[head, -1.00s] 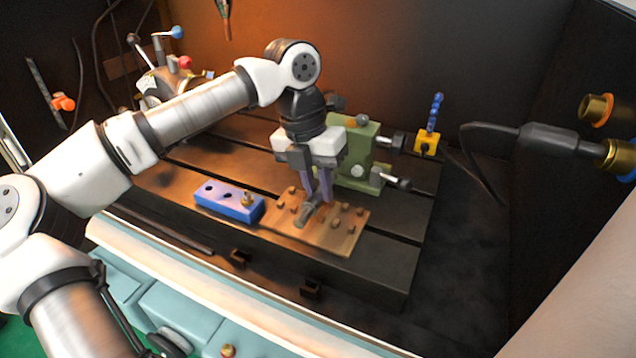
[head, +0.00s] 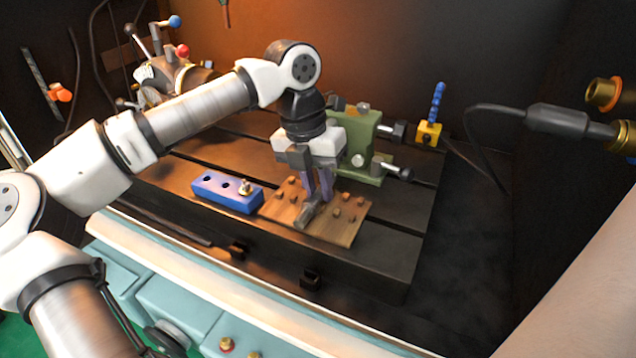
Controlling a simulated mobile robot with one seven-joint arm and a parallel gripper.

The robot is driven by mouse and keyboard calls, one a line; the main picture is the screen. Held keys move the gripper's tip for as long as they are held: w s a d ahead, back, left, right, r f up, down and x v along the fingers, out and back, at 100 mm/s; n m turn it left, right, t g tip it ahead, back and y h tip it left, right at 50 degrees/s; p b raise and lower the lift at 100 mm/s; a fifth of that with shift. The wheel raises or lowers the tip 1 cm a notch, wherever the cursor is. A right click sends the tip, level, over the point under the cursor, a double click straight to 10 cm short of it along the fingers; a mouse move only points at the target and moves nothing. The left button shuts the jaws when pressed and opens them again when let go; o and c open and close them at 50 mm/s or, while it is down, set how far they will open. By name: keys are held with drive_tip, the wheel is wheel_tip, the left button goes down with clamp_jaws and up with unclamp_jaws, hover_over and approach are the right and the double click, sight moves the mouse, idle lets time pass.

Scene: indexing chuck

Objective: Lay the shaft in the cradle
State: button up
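The shaft (head: 306,216) is a short dark grey cylinder lying roughly level, with one end towards the front. My gripper (head: 318,198) points down over the wooden board, its two purple-grey fingers on either side of the shaft's rear part. It appears shut on the shaft; the fingertip contact is small and partly hidden. The wooden board with several upright pegs (head: 340,232) lies under the shaft, pegs to either side; it looks like the cradle or a peg rack, I cannot tell which. Whether the shaft touches the board is unclear.
A blue block with holes (head: 222,196) lies just left of the board. A green fixture with dark handles (head: 366,140) stands close behind my gripper. The chuck unit with levers (head: 168,75) is at back left. The slotted table's right part (head: 390,240) is clear.

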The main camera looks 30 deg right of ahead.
drive_tip(key=o, duration=0.5)
drive_tip(key=r, duration=0.4)
drive_tip(key=w+a+r, duration=0.1)
drive_tip(key=r, duration=0.4)
drive_tip(key=w+r, duration=0.1)
drive_tip(key=r, duration=0.3)
drive_tip(key=shift+w+a+r, duration=0.15)
drive_tip(key=shift+r, duration=0.15)
